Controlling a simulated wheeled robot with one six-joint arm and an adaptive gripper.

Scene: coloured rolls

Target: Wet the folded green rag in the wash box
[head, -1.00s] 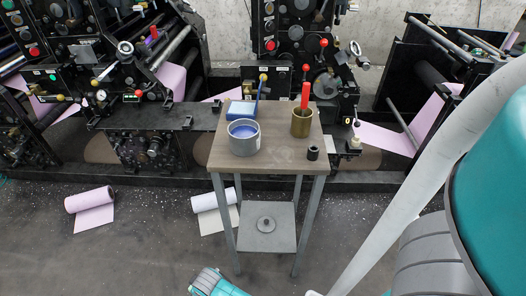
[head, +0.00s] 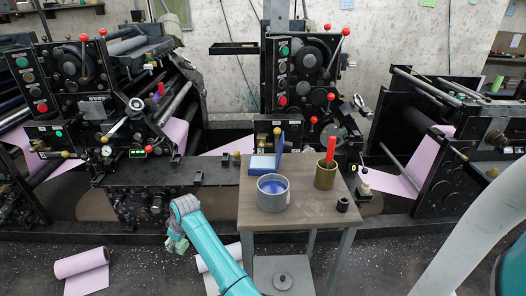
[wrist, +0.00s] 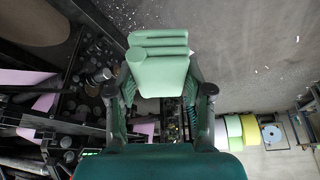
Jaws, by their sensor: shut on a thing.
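My gripper (head: 177,238) is at the left of the table in the head view, out over the floor and apart from the table. It is shut on the folded green rag (wrist: 158,68), whose stacked folds show between the fingers in the wrist view. In the head view only a small pale green bit of the rag (head: 176,246) shows.
The small table (head: 300,208) also bears a grey tin with blue contents (head: 272,194), a brass pot (head: 325,177) with a red-handled tool, and a small black ring (head: 342,204). Black press machinery (head: 150,172) stands behind. Pink paper rolls (head: 82,264) lie on the floor.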

